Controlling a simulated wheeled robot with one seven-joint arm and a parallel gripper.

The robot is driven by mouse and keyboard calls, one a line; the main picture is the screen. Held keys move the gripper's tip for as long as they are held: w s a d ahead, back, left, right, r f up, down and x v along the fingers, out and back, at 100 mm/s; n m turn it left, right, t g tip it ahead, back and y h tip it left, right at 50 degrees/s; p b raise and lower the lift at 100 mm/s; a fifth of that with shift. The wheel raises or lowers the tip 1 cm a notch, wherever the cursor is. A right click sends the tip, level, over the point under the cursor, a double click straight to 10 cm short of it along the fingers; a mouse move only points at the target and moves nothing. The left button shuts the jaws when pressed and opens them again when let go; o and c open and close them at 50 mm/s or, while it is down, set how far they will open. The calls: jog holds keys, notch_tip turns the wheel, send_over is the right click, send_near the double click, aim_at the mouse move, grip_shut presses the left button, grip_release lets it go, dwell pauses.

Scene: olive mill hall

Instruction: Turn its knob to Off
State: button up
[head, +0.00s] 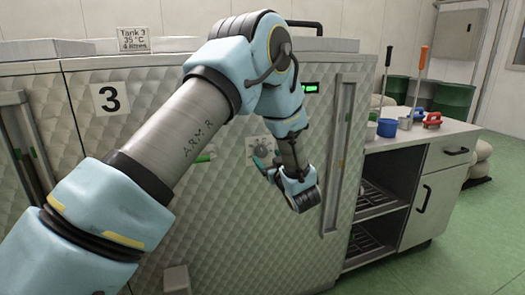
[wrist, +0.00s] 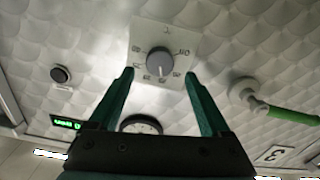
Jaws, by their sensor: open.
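The round grey knob (wrist: 160,61) sits on a pale square plate (wrist: 143,32) with printed marks around it, on the quilted metal front of the tank marked 3. A mark reading like "Off", seen turned over, is at the plate's right side in the wrist view. I cannot clearly tell where the knob points. In the head view the knob (head: 262,149) is partly hidden by my gripper (head: 265,165). My gripper (wrist: 159,74) is open and empty. Its two teal fingers reach toward the plate, one either side of the knob in the picture, apparently short of it.
A valve with a green handle (wrist: 290,115), a dark button (wrist: 60,74), a round gauge (wrist: 142,124) and a green display (wrist: 66,123) surround the knob. A vertical door handle (head: 340,150) stands right of my wrist. A cabinet (head: 445,185) stands farther right.

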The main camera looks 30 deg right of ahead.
aim_at(263, 152)
jog(key=shift+w+d+p, duration=0.15)
jog(key=shift+w+p, duration=0.05)
jog(key=shift+w, duration=0.85)
jog(key=shift+w+d+p, duration=0.15)
jog(key=shift+w+p, duration=0.05)
jog(key=shift+w, duration=0.8)
jog(key=shift+c, duration=0.2)
grip_shut()
